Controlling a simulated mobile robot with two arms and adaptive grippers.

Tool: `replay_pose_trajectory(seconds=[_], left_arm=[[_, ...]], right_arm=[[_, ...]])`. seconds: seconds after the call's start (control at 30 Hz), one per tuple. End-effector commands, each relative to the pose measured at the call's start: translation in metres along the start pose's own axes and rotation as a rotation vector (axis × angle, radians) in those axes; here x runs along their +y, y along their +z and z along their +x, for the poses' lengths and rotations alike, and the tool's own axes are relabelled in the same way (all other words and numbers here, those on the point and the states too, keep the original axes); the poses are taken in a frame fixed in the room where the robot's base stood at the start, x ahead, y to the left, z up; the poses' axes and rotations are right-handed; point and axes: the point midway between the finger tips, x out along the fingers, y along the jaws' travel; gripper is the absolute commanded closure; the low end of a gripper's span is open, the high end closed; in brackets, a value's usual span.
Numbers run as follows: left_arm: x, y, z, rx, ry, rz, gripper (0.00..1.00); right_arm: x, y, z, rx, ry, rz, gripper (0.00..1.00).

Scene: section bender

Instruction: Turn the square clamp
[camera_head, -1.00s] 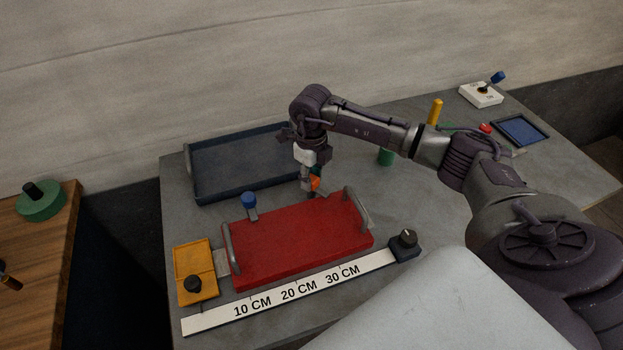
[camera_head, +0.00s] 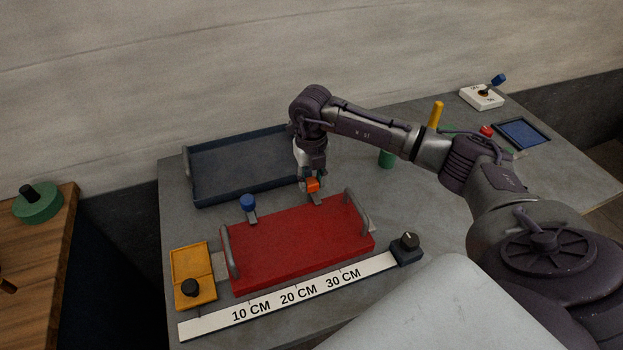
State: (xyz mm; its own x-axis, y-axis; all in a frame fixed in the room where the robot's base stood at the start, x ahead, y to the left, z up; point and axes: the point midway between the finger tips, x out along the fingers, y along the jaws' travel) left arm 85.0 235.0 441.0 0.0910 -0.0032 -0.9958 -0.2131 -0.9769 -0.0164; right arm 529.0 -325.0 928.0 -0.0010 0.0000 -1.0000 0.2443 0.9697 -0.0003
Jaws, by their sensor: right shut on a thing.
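The orange square clamp (camera_head: 313,186) stands at the back edge of the red plate (camera_head: 290,245), right of the middle. A small grey tab below its orange head reaches to the plate's edge. My right gripper (camera_head: 311,181) points down over the clamp and is shut on its orange head. The fingers hide part of the head. A blue, rounder clamp (camera_head: 247,203) stands to the left at the same plate edge, free of the gripper. My left gripper is not in view.
A dark blue tray (camera_head: 240,168) lies close behind the gripper. The red plate has grey handles at both ends. A scale strip (camera_head: 285,297), a black knob (camera_head: 408,246) and a yellow block (camera_head: 192,268) border it. A green cylinder (camera_head: 387,158) stands to the right.

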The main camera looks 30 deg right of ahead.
Motion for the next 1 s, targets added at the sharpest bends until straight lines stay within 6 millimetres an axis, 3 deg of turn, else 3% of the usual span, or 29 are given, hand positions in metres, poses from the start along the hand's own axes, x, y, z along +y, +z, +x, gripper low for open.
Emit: replay_pose_trajectory(seconds=[0.37,0.4,0.53,0.83,1.0], left_arm=[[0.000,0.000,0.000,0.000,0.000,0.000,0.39],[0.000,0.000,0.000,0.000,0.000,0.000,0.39],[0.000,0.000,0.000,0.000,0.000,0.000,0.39],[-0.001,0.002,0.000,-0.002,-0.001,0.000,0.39],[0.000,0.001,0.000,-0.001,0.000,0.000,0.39]], right_arm=[[-0.001,0.001,-0.002,-0.004,0.000,0.008,1.00],[-0.001,0.001,-0.002,-0.004,0.000,0.008,0.62],[-0.001,0.001,-0.001,-0.003,0.000,0.007,0.42],[0.000,0.001,-0.002,-0.002,0.000,0.005,0.42],[0.000,0.001,-0.019,-0.005,0.001,0.004,0.42]])
